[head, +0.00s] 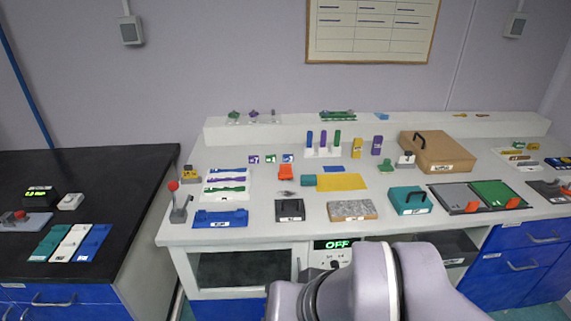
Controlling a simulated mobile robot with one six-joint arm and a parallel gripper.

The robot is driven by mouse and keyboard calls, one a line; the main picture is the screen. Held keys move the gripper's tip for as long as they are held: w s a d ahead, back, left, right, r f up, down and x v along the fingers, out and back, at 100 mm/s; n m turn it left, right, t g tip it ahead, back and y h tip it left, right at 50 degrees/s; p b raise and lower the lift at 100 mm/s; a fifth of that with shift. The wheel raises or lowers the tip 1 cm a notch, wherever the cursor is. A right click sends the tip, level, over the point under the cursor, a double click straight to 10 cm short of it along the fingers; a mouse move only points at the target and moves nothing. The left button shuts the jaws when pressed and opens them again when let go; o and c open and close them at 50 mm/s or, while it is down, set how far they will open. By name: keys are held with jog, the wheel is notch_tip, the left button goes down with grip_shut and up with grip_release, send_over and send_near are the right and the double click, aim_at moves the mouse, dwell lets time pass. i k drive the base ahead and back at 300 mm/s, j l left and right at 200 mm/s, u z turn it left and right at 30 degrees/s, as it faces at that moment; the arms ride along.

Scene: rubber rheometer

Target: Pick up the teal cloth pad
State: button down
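A small teal piece (308,181) lies on the white bench, at the left end of a flat yellow sheet (341,182). It looks like the teal cloth pad, but it is too small to tell its material. A teal case with a dark handle (410,201) sits nearer the front edge. My arm's pale links show at the bottom centre, in front of the bench. My gripper is out of view.
A grey speckled block (351,210) and a black-handled box (290,210) stand near the front edge. A small orange object (286,172) is left of the teal piece. Upright coloured holders (323,141) stand behind it. A brown case (437,152) is at the back right.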

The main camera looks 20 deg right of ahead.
aim_at(306, 180)
jog(key=i+l, duration=0.2)
jog(key=i, duration=0.2)
jog(key=i+l+z, duration=0.1)
jog(key=i, duration=0.35)
jog(key=i+l, duration=0.3)
jog(key=i+z, duration=0.05)
jog(key=i, duration=0.05)
